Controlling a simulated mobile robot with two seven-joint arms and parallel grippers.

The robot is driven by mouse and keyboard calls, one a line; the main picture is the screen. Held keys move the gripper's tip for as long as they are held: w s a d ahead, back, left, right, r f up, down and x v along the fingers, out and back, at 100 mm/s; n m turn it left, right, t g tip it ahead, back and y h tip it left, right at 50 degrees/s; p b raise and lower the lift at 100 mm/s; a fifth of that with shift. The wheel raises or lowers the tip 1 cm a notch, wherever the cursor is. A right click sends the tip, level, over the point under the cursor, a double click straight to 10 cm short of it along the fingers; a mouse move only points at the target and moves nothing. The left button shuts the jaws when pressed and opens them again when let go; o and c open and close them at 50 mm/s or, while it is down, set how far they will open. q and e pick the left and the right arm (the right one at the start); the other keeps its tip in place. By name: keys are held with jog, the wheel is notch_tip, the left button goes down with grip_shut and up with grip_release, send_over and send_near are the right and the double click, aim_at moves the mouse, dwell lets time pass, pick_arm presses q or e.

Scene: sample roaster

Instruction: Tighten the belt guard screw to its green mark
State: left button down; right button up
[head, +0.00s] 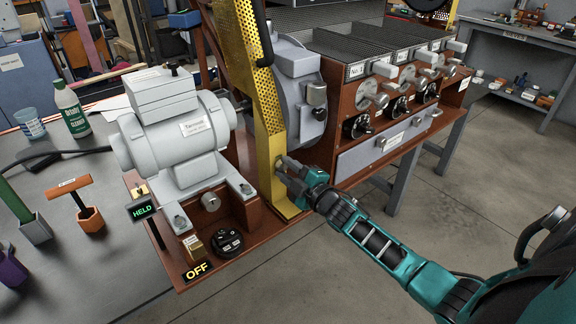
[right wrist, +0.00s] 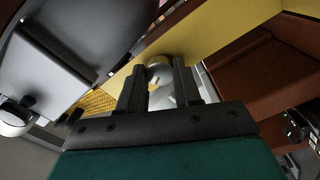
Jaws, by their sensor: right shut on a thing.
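The yellow belt guard (head: 268,135) stands upright beside the grey motor (head: 175,130); it also shows in the right wrist view (right wrist: 225,35). My right gripper (head: 284,172) is at the guard's lower front face. In the right wrist view, its two dark fingers (right wrist: 160,82) are shut on a round, pale metal screw head (right wrist: 159,70) at the guard. The screw bears a small yellowish line. In the head view the fingers mostly hide the screw. I cannot make out a green mark. My left gripper is not in view.
A sign reads "HELD" (head: 143,211) and another reads "OFF" (head: 197,270) on the base's front. A black dial (head: 227,242) is near them. An orange T-handled tool (head: 70,187), a green bottle (head: 71,110) and a cup (head: 30,124) stand on the left bench. The floor at right is clear.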

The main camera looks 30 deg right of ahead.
jog(key=m+p, duration=0.1)
jog(key=m, duration=0.1)
jog(key=shift+r+m, duration=0.1)
jog(key=shift+m, duration=0.9)
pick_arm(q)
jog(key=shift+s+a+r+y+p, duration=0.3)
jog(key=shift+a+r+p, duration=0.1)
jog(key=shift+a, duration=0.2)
pick_arm(e)
jog(key=shift+m, duration=0.6)
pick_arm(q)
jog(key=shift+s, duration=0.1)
pick_arm(e)
jog(key=shift+m, duration=0.3)
jog(key=o, duration=1)
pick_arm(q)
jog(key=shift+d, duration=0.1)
pick_arm(e)
jog(key=shift+o, duration=0.2)
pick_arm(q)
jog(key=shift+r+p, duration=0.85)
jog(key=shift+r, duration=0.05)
pick_arm(e)
jog(key=s+d, duration=0.1)
jog(key=s, duration=1.2)
